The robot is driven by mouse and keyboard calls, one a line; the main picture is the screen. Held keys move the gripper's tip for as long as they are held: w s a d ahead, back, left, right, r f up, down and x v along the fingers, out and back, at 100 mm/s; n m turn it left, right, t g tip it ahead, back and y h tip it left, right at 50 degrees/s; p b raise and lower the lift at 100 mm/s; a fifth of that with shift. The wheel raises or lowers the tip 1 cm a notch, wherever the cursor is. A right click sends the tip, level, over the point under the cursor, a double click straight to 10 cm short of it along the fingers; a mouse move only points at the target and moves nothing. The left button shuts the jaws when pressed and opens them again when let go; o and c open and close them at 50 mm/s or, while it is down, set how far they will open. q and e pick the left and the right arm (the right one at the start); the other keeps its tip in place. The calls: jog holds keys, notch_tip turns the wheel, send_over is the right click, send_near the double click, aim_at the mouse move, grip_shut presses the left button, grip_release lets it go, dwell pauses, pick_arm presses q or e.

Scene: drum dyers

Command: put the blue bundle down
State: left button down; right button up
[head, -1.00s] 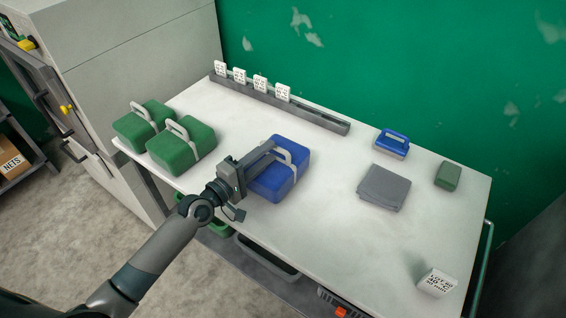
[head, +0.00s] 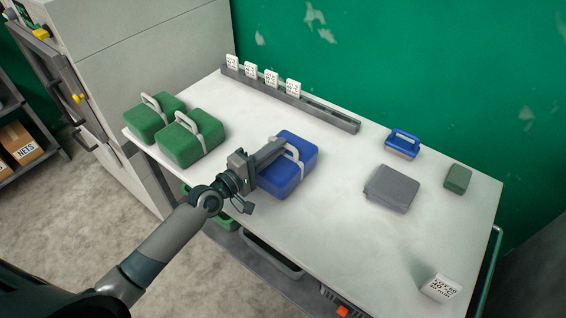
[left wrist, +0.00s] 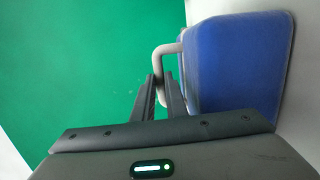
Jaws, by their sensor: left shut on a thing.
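My right gripper is not in view.
Two green bundles (head: 192,139) stand left of the blue one. A grey rail with white tags (head: 290,98) runs along the back. A blue handled brush-like object (head: 402,143), a grey folded cloth (head: 391,188), a green block (head: 457,179) and a white label block (head: 440,287) are to the right.

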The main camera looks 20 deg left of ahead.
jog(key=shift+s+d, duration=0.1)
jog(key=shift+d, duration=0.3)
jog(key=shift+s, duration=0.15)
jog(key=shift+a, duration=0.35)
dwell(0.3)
pick_arm(q)
jog(key=shift+r, duration=0.1)
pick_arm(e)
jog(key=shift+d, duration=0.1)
